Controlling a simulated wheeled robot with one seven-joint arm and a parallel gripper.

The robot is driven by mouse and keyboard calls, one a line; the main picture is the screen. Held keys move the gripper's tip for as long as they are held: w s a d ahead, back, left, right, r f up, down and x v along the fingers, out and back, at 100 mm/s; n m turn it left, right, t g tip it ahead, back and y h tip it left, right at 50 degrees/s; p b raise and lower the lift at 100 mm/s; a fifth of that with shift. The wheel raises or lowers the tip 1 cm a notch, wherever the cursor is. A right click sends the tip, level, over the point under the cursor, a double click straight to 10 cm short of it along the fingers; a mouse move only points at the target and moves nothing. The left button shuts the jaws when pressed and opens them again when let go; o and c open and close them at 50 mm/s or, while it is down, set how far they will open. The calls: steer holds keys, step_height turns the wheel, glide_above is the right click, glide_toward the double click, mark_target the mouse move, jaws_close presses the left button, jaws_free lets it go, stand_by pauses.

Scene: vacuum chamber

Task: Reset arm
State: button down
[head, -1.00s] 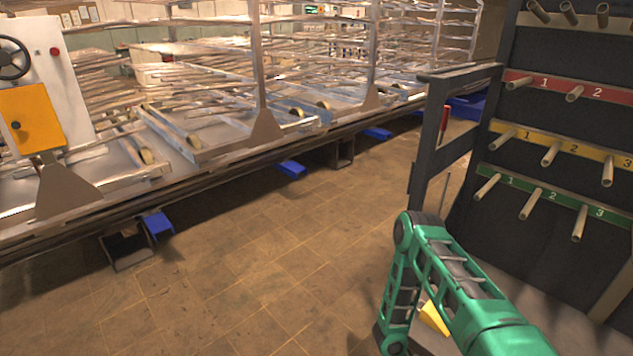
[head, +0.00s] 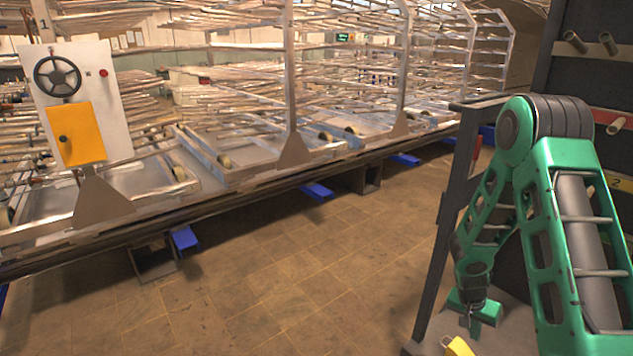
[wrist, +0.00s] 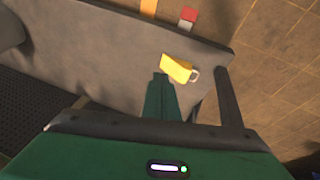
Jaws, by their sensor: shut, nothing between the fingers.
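My green arm is folded at the right of the head view, with its elbow high and its forearm hanging down. My gripper (head: 478,318) points down over a grey flat surface (head: 515,335). In the wrist view my gripper (wrist: 161,85) shows as green fingers closed together with nothing between them. A small yellow object (wrist: 177,68) with a metal loop lies on the grey surface just beyond the fingertips. It also shows at the bottom edge of the head view (head: 458,347), partly cut off. I cannot tell whether the fingers touch it.
A dark rack with pegs (head: 608,122) stands behind my arm at the right. A long frame of metal racks (head: 350,140) runs along the left and back. A white panel (head: 85,100) has a handwheel and yellow box. The tiled floor (head: 290,270) between is open.

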steer(key=s+d+r, duration=0.1)
steer(key=s+r, duration=0.3)
steer(key=r, duration=0.3)
steer(key=s+r+y, duration=0.1)
steer(key=s+r, duration=0.3)
steer(key=r, duration=0.3)
steer(key=s+d+r, duration=0.1)
steer(key=s+r, duration=0.3)
steer(key=r, duration=0.4)
steer(key=s+a+r+n+y, duration=0.1)
steer(key=s+a+r, duration=0.2)
steer(key=s, duration=0.6)
steer(key=s+a+r+n+y, duration=0.1)
steer(key=s+a+r+y, duration=0.1)
steer(key=s+r, duration=0.5)
steer(key=shift+s+a+g, duration=0.3)
steer(key=shift+s+a, duration=0.5)
steer(key=shift+s, duration=0.45)
steer(key=shift+d+r, duration=0.1)
